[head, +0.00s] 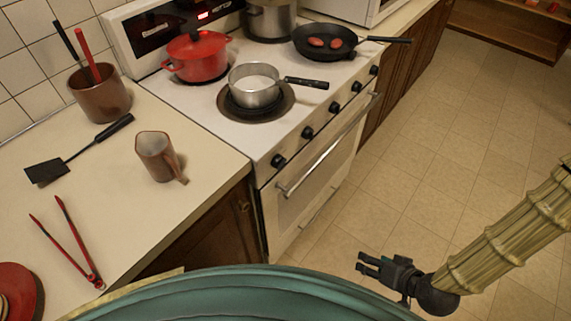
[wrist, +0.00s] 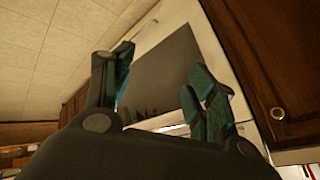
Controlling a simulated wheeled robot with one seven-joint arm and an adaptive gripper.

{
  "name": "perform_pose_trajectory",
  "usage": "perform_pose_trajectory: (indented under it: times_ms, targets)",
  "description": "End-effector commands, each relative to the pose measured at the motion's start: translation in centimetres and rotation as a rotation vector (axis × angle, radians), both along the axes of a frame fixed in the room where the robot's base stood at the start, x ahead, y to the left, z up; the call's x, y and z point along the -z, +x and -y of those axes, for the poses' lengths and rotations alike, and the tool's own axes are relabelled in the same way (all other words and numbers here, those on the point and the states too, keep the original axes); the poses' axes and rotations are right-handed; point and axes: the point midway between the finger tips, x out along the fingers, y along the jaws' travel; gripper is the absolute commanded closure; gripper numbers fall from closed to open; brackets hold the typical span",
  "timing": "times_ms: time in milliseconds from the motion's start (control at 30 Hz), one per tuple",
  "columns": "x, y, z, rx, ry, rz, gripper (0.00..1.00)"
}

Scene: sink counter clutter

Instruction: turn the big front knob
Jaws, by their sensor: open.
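Several black knobs line the white stove's front edge in the head view; the nearest knob (head: 278,160) is at the left end, beside the counter. Others are a second knob (head: 307,132), a third knob (head: 334,107), and more toward the far right end. I cannot tell for sure which is the big one. My gripper (head: 363,263) is open and empty, low over the floor, in front of the oven and apart from every knob. In the wrist view its two fingers (wrist: 160,85) are spread, with the oven door (wrist: 168,68) between them; no stove knob shows clearly there.
A long oven handle (head: 325,150) runs below the knobs. A mug (head: 158,156) and tongs (head: 75,245) are on the counter. Floor before the oven is clear.

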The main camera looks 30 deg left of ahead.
Motion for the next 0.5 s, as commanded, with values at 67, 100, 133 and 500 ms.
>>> perform_pose_trajectory:
  times_ms: [67,100,133,500]
  targets:
    - [0.6,1.8,-2.9,-0.060,0.068,0.075,0.43]
    - [0.2,2.5,-4.2,-0.090,0.102,0.114,0.43]
    - [-0.2,3.0,-5.2,-0.114,0.127,0.143,0.43]
    - [-6.1,6.2,-16.2,-0.403,0.424,0.503,0.43]
